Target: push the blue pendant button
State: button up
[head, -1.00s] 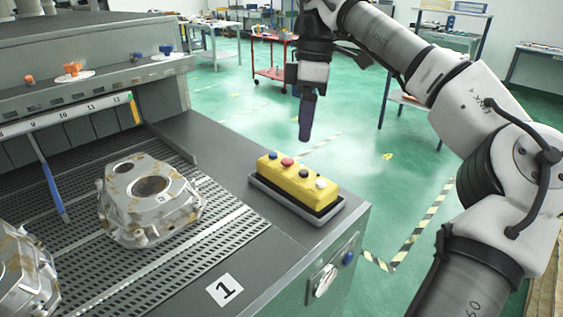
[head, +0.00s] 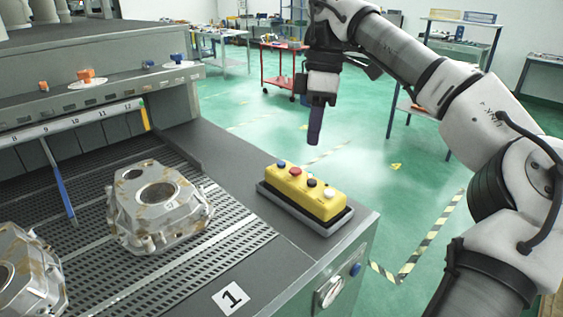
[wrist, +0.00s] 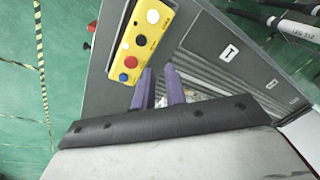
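The yellow pendant (head: 300,194) lies in a dark grey tray (head: 292,211) on the bench corner. Along its top are a blue button (head: 281,164), a red one (head: 295,171), a black one (head: 312,182) and a white one (head: 329,192). In the wrist view the pendant (wrist: 137,48) lies beyond the fingertips, with the blue button (wrist: 123,77) at its near end, left of the fingers. My gripper (head: 313,142) points down above and behind the pendant, touching nothing. Its two purple fingers (wrist: 158,69) are apart and empty.
Aluminium castings (head: 160,205) sit on the perforated bed to the left. A blue rod (head: 58,185) stands behind them. A gauge (head: 329,293) and blue knob (head: 355,269) are on the bench front. Green floor lies beyond the bench, with a red trolley (head: 283,68) farther back.

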grip_shut()
jog(key=shift+a, duration=0.1)
dwell(1.1)
